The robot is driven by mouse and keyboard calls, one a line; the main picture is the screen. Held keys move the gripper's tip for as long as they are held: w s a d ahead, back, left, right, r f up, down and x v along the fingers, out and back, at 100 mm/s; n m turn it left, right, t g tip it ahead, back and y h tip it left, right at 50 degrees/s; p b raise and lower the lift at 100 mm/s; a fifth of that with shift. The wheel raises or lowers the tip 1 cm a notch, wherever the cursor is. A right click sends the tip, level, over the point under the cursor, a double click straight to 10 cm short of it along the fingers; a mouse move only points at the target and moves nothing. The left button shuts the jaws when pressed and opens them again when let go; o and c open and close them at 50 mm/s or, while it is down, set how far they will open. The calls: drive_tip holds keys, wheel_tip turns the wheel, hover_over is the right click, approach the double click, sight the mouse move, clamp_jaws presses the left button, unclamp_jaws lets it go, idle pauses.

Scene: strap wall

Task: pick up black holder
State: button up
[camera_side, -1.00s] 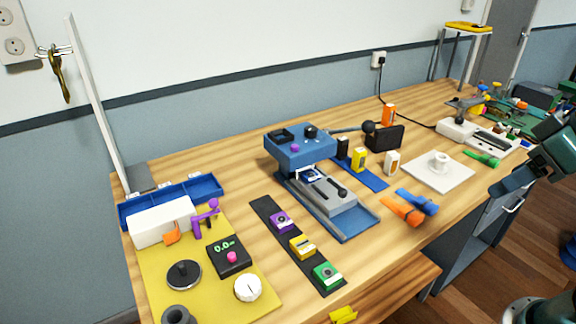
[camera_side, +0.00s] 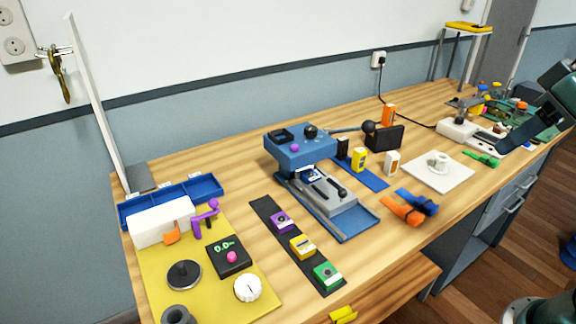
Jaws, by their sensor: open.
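A small upright black block (camera_side: 343,148), which looks like the black holder, stands at the back end of a blue strip, beside a yellow block (camera_side: 358,159). My gripper (camera_side: 498,143) is at the right, far from the black block, over the area of the white device. It is dark, small and partly blended with the clutter. It is open, and I see nothing held in it.
The blue machine (camera_side: 300,148) stands left of the black block. A larger black box (camera_side: 385,138) and an orange block (camera_side: 389,115) stand behind it. A white block (camera_side: 391,162), a white plate (camera_side: 437,172) and orange and blue clamps (camera_side: 402,211) lie between it and my gripper.

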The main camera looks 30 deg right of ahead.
drive_tip(key=w+d+r, duration=0.1)
drive_tip(key=w+r, duration=0.3)
drive_tip(key=w, duration=0.8)
drive_tip(key=t, duration=0.1)
hover_over(346, 142)
drive_tip(key=s, duration=0.6)
wheel_tip(346, 142, down, 5)
wheel_tip(346, 142, down, 18)
drive_tip(key=shift+w+f, duration=0.1)
drive_tip(key=shift+x, duration=4.3)
drive_tip(key=shift+f, duration=0.15)
drive_tip(key=shift+x, duration=2.45)
